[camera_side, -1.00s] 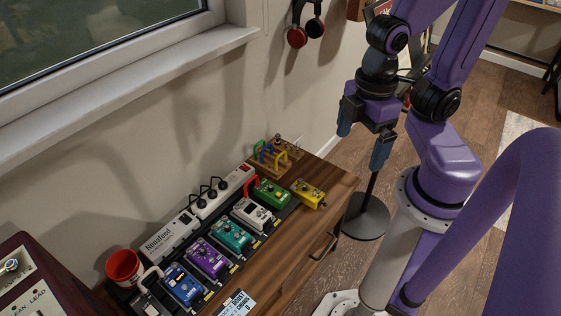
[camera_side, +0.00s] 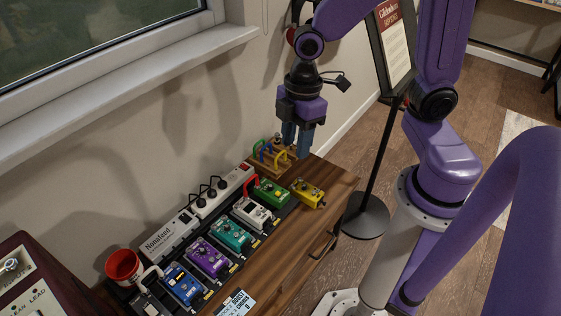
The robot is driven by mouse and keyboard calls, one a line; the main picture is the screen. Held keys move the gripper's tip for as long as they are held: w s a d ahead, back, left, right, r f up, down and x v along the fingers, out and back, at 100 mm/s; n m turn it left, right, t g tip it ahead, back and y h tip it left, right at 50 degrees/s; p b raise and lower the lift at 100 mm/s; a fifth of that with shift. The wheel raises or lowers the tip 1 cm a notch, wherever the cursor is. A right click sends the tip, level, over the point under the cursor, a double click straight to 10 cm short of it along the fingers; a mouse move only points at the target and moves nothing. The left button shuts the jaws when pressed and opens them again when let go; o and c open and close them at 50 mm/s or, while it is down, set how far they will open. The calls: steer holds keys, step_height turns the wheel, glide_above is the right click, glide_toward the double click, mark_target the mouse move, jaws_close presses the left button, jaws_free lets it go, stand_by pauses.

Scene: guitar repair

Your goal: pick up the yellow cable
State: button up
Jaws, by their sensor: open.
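The yellow cable (camera_side: 271,164) is a small arch on a wooden holder (camera_side: 265,171) at the far end of the cabinet top. Green and blue cables (camera_side: 259,149) stand beside it on the same holder. My gripper (camera_side: 296,152) is open and empty, pointing down just right of the holder and near the yellow cable. I cannot tell from this angle whether its fingers touch anything. The fingers hide part of the holder's back right side.
A row of pedals runs along the cabinet, with a yellow pedal (camera_side: 308,193) and a green pedal (camera_side: 271,192) nearest the holder. A red cable (camera_side: 250,186) arches by the green pedal. A white power strip (camera_side: 222,192) lies by the wall. Bare wood (camera_side: 297,229) is at the front.

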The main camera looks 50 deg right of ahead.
steer(key=w+d+f+n, duration=0.1)
steer(key=w+d+f, duration=0.15)
steer(key=w, duration=0.25)
steer(key=w+d+f, duration=0.1)
steer(key=w+f, duration=0.2)
steer(key=w, duration=0.3)
steer(key=n+t+h, duration=0.1)
steer(key=n+t, duration=0.1)
steer(key=n, duration=0.1)
glide_above(279, 154)
steer(key=s, duration=0.3)
step_height(279, 154, down, 19)
steer(key=f, duration=0.3)
steer(key=w+f, duration=0.1)
steer(key=f, duration=0.3)
steer(key=w+f, duration=0.1)
steer(key=f, duration=0.2)
steer(key=shift+a+f, duration=0.2)
steer(key=shift+f, duration=0.2)
steer(key=shift+w+d+f, duration=0.1)
steer(key=shift+w+f, duration=0.15)
steer(key=shift+f, duration=0.7)
steer(key=shift+w+d+f, duration=0.1)
steer(key=shift+w+f, duration=0.1)
steer(key=shift+f, duration=0.7)
steer(key=shift+w+d+f, duration=0.1)
steer(key=shift+w+f, duration=0.15)
steer(key=shift+f, duration=0.7)
jaws_close()
